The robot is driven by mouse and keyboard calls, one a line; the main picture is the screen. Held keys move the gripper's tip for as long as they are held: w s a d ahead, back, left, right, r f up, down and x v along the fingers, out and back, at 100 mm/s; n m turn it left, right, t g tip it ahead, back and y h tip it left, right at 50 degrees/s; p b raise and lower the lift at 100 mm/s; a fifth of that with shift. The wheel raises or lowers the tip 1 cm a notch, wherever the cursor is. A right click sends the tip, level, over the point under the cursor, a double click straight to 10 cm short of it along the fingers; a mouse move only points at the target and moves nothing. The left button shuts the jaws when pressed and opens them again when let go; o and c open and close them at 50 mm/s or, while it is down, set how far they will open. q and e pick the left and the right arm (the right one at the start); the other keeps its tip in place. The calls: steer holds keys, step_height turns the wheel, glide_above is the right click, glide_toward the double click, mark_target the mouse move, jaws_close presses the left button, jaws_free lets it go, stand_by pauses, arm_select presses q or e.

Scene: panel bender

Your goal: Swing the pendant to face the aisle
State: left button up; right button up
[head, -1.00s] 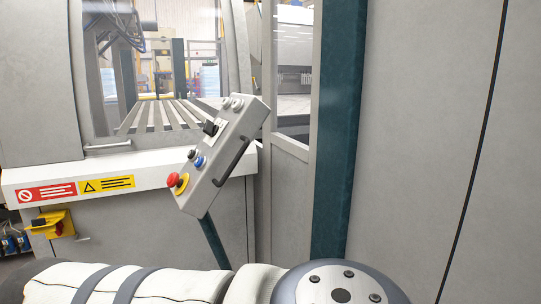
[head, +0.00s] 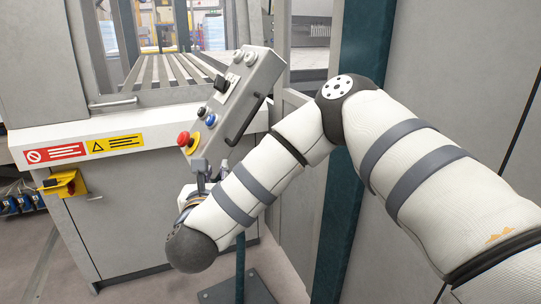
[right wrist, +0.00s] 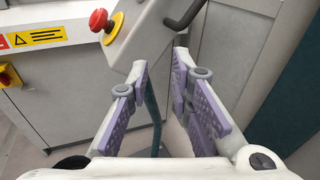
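The pendant (head: 233,103) is a tilted grey control box on a dark teal post (head: 240,268). Its button face points left and up, with a red stop button on a yellow ring (head: 188,141), a blue button and a black knob. A dark bar handle (head: 246,119) runs along its right side. My right gripper (head: 209,166) is just below the pendant's lower end. In the right wrist view its purple-padded fingers (right wrist: 160,60) are apart, with the pendant's lower end (right wrist: 143,40) at the tips. Contact cannot be told. My left gripper is not in view.
The white machine ledge (head: 130,138) with warning labels is left of the pendant. A yellow switch (head: 66,184) is on the cabinet below. A teal column (head: 340,225) and grey panel (head: 480,75) stand at the right. A dark floor plate (head: 237,288) lies below.

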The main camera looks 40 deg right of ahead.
mark_target(250, 118)
steer(key=d+r+m+g+h, duration=0.2)
steer(key=d+r+m+h, duration=0.2)
steer(key=r+m, duration=0.45)
steer(key=shift+m, duration=0.45)
steer(key=b+x, duration=0.1)
steer(key=x, duration=0.1)
steer(key=b+x, duration=0.1)
steer(key=x, duration=0.1)
steer(key=s+f+b+x, duration=0.1)
steer(key=x, duration=0.2)
steer(key=shift+w+d, duration=0.15)
steer(key=shift+d, duration=0.35)
steer(key=x, duration=0.4)
steer(key=shift+r, duration=0.2)
steer(key=shift+w+d, duration=0.2)
steer(key=shift+w, duration=0.1)
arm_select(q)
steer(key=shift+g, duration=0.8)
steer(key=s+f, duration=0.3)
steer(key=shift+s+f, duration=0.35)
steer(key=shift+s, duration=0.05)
arm_select(e)
steer(key=shift+c, duration=0.4)
jaws_close()
